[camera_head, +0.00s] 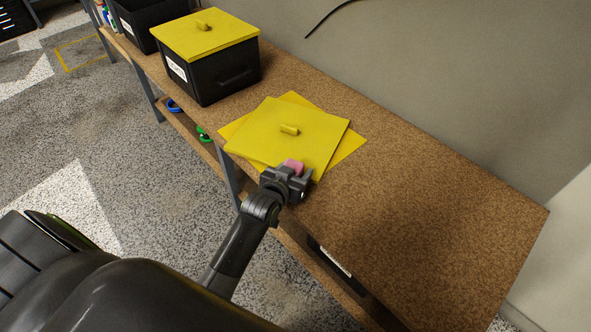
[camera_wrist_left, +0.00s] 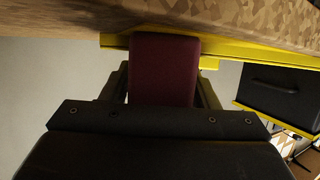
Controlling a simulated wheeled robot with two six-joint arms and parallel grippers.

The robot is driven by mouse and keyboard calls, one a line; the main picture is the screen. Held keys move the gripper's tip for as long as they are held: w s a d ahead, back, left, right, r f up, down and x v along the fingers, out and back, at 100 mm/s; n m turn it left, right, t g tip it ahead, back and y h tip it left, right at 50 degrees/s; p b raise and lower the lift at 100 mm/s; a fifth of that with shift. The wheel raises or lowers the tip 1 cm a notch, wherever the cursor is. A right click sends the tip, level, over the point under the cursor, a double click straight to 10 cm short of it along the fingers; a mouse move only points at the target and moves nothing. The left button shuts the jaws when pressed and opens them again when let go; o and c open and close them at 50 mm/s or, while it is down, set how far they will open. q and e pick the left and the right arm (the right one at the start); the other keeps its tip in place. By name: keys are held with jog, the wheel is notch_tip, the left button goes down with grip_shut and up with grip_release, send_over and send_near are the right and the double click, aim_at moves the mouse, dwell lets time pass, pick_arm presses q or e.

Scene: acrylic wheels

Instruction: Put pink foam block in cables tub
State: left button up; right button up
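The pink foam block (camera_head: 293,165) is between the fingers of my left gripper (camera_head: 296,177), at the front edge of the bench beside the yellow lids. In the left wrist view the block (camera_wrist_left: 164,70) looks dark pink, with a finger close against each side, so the gripper is shut on it. A black tub (camera_head: 228,82) with a white label and a yellow lid (camera_head: 205,37) on top stands farther back. Another black tub (camera_head: 128,22) behind it looks open. I cannot read the labels clearly, so I cannot tell which is the cables tub. My right gripper is not in view.
Two flat yellow lids (camera_head: 268,143) lie stacked and skewed on the brown bench (camera_head: 440,215). The bench's right part is clear. A wall runs along its far side. A shelf below holds blue and green items (camera_head: 204,134) and a dark labelled container (camera_head: 336,262).

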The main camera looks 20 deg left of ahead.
pick_arm(q)
jog(key=shift+o, duration=0.9)
jog(key=shift+r, duration=0.15)
jog(key=shift+s+r, duration=0.15)
jog(key=shift+s, duration=0.15)
jog(key=p+v, duration=0.1)
jog(key=v, duration=1)
jog(key=shift+s+p, duration=0.2)
jog(key=shift+p, duration=0.15)
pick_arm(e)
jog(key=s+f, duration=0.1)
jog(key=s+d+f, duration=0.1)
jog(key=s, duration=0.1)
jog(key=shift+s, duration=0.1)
